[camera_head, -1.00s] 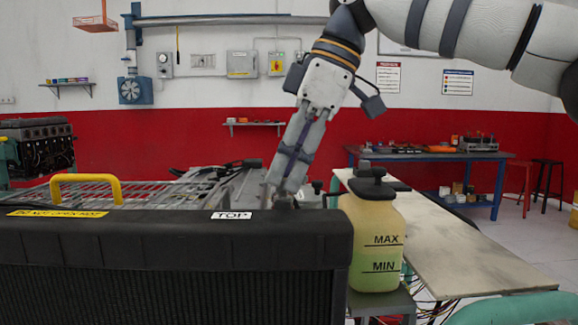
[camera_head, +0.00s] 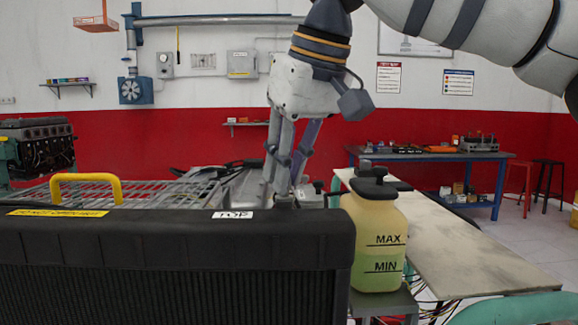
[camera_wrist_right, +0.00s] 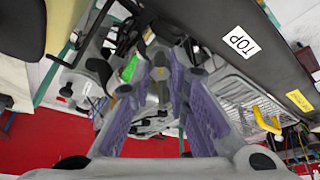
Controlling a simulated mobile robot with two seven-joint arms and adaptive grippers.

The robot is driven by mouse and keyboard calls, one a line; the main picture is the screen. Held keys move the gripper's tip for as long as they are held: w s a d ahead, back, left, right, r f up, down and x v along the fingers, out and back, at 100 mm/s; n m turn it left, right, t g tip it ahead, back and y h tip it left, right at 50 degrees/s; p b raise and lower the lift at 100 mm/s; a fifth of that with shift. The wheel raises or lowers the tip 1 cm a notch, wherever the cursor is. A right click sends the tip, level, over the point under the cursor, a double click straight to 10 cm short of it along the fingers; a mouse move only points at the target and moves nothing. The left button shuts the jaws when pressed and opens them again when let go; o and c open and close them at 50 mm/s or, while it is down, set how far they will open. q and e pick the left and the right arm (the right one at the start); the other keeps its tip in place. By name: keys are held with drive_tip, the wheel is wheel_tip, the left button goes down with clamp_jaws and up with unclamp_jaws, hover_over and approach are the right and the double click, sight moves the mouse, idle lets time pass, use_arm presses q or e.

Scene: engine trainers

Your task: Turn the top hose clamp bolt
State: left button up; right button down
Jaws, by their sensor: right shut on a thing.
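My right gripper (camera_head: 284,192) reaches down behind the radiator (camera_head: 180,245), just beyond its top edge near the TOP label. Its fingers point down and are shut on a small part there, which I take to be the top hose clamp bolt; the radiator edge and the fingertips hide most of it. The right wrist view shows the purple-padded fingers of my right gripper (camera_wrist_right: 160,88) around a small grey part, too small to make out clearly. My left gripper is not in view.
A coolant bottle (camera_head: 376,235) with MAX and MIN marks stands close right of the radiator. A yellow handle (camera_head: 86,178) rises at left behind it. A pale bench top (camera_head: 450,255) lies at right. A blue table (camera_head: 430,156) stands at the back.

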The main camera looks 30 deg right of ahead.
drive_tip(key=m, duration=0.1)
drive_tip(key=m+h, duration=0.1)
drive_tip(key=m, duration=0.1)
drive_tip(key=shift+a+f+m, duration=0.1)
drive_tip(key=shift+a+m, duration=0.05)
drive_tip(key=shift+m, duration=0.15)
drive_tip(key=m, duration=0.2)
drive_tip(key=m+g+h, duration=0.1)
drive_tip(key=shift+w+a+m+h, duration=0.1)
drive_tip(key=shift+m+h, duration=0.2)
drive_tip(key=shift+m, duration=0.1)
drive_tip(key=m+g+h, duration=0.1)
drive_tip(key=m, duration=0.5)
drive_tip(key=shift+w+a+g+h, duration=0.15)
drive_tip(key=shift+g+h, duration=0.25)
drive_tip(key=m, duration=0.2)
drive_tip(key=m+g, duration=0.1)
drive_tip(key=m, duration=0.1)
drive_tip(key=m+g, duration=0.1)
drive_tip(key=shift+w+m, duration=0.25)
drive_tip(key=shift+m, duration=0.15)
drive_tip(key=m+g, duration=0.1)
drive_tip(key=m, duration=0.1)
drive_tip(key=m+g, duration=0.1)
drive_tip(key=m, duration=0.2)
drive_tip(key=shift+w, duration=0.2)
drive_tip(key=shift+m, duration=0.4)
drive_tip(key=c, duration=1.5)
unclamp_jaws()
drive_tip(key=shift+c, duration=0.2)
